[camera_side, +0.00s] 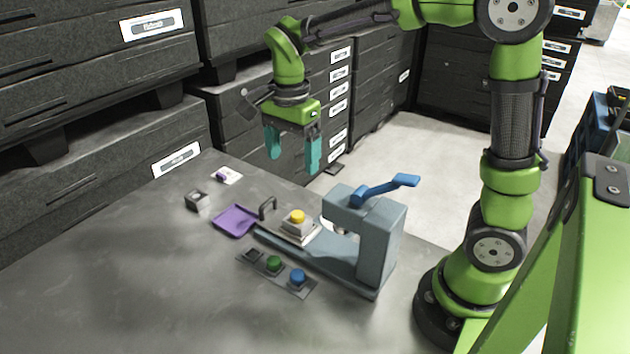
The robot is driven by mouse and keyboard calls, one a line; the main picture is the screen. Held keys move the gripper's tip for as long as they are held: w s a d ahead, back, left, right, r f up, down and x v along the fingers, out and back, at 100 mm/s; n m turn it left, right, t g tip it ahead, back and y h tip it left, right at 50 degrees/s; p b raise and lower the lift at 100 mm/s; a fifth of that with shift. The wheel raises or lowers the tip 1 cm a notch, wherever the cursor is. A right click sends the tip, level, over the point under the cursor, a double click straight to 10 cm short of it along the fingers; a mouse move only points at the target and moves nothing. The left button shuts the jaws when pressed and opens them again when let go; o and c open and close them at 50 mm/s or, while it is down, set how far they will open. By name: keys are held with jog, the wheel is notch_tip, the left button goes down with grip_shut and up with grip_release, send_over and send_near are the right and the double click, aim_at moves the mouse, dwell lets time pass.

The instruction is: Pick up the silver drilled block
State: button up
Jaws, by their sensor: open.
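The silver drilled block (197,202) is a small grey block with a dark hole in its side, and it sits on the dark grey table to the left of the purple tray. My gripper (292,160) has two teal fingers, spread apart and empty. It hangs well above the table's far edge, up and to the right of the block. Nothing hides the block.
A grey press (362,240) with a blue lever stands at the right. A yellow button box (297,226), purple tray (235,221) and button panel (275,266) lie nearby. A small white-and-purple item (229,175) sits behind the block. The table's left front (110,280) is clear.

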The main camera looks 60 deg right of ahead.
aim_at(296, 215)
notch_tip(296, 215, down, 16)
jog(key=shift+d+f, duration=0.1)
jog(key=shift+d, duration=0.05)
dwell(0.4)
jog(key=c, duration=1.2)
